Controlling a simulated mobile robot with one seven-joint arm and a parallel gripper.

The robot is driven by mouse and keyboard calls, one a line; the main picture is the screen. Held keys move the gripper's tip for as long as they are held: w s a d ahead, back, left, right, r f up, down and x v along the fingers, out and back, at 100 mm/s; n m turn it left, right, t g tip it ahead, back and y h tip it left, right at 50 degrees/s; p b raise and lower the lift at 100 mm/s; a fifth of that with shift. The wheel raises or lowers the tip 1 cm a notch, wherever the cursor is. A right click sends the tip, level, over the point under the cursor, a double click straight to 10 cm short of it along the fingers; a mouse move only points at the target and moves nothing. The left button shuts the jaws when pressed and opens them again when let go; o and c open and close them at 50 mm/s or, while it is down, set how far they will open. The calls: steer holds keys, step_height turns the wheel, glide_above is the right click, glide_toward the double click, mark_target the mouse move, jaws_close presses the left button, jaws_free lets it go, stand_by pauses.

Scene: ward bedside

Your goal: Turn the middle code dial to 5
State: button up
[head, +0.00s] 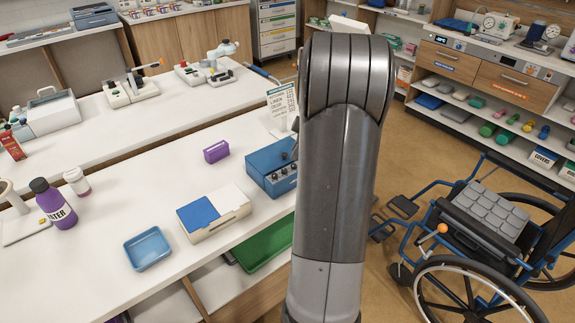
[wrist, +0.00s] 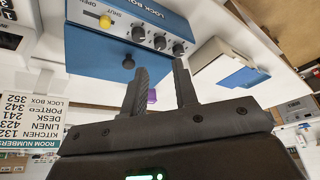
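The blue lock box (head: 268,160) stands on the white counter, partly behind my arm in the head view. In the wrist view the lock box (wrist: 90,52) appears turned over, with its grey front panel facing me. Three dark dials sit in a row on it; the middle dial (wrist: 159,43) lies between the other two. The dial settings are too small to read. A yellow knob (wrist: 105,21) sits by the words OPEN and SHUT. My gripper (wrist: 161,66) is open and empty, its fingertips apart from and near the dials. In the head view my arm hides most of it.
A room numbers card (wrist: 30,132) stands close by, with a lock box line reading 352. A cream box with blue lid (head: 213,213), a purple box (head: 216,151) and a blue tray (head: 147,248) share the counter. A wheelchair (head: 480,235) stands right.

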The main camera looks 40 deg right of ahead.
mark_target(285, 170)
steer(key=x, duration=0.7)
steer(key=shift+w+f, duration=0.1)
steer(key=shift+f, duration=0.05)
steer(key=shift+c, duration=0.4)
jaws_close()
